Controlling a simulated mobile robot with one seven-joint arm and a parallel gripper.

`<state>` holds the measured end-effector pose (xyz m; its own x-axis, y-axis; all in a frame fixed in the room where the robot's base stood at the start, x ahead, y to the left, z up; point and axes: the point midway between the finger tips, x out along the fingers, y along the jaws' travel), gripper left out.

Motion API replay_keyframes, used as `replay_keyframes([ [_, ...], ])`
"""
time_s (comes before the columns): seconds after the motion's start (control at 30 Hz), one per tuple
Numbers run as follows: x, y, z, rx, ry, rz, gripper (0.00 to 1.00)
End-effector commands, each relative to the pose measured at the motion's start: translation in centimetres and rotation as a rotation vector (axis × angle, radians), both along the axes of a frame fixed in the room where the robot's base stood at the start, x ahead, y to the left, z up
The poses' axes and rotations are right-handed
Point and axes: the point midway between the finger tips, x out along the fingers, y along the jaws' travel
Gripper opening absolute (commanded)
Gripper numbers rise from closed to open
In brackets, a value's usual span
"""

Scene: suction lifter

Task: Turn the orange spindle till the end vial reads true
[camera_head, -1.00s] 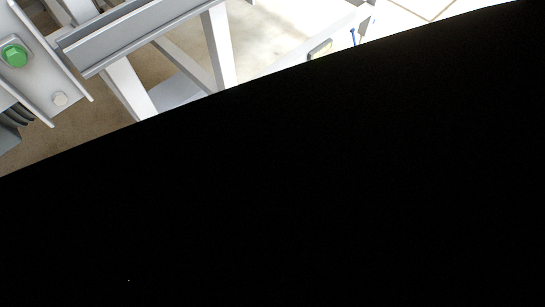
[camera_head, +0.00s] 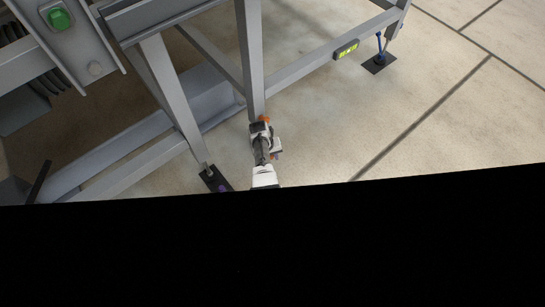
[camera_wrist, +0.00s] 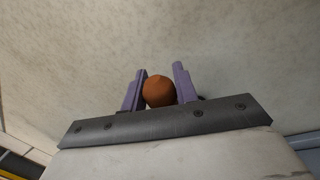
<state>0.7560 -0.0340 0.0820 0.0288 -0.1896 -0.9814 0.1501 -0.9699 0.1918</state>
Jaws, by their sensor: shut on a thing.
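The orange spindle shows in the wrist view as a rounded orange end (camera_wrist: 160,92) between the two purple-grey fingers of my gripper (camera_wrist: 160,70). My gripper is shut on it. In the head view my gripper (camera_head: 266,124) is low over the floor at the foot of a grey frame leg, with a bit of orange at its tip. The spindle's lower part and foot are hidden there. A yellow-green vial (camera_head: 346,49) sits on the frame's low rail, up and right of my gripper. It is too small for me to read its bubble.
The grey steel frame (camera_head: 252,60) stands close beside my arm. A blue spindle (camera_head: 380,45) stands on a dark foot pad at upper right. Another dark pad (camera_head: 216,180) lies left of my arm. Open tiled floor is at right. Black fills the lower head view.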

Motion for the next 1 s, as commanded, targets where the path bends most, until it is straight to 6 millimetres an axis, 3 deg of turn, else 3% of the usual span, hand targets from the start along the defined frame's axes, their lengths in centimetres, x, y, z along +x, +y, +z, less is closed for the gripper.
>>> replay_keyframes([
  [0.37, 0.1, 0.0, 0.0, 0.000, -0.001, -0.001, 0.00],
  [0.4, 0.1, 0.0, 0.0, 0.000, -0.001, -0.001, 0.32],
  [0.57, 0.1, 0.0, 0.0, 0.000, -0.001, -0.001, 0.51],
  [0.83, 0.0, 0.0, 0.2, 0.000, -0.001, -0.001, 0.51],
  [1.0, 0.0, 0.4, 2.1, 0.000, -0.003, 0.000, 0.51],
])
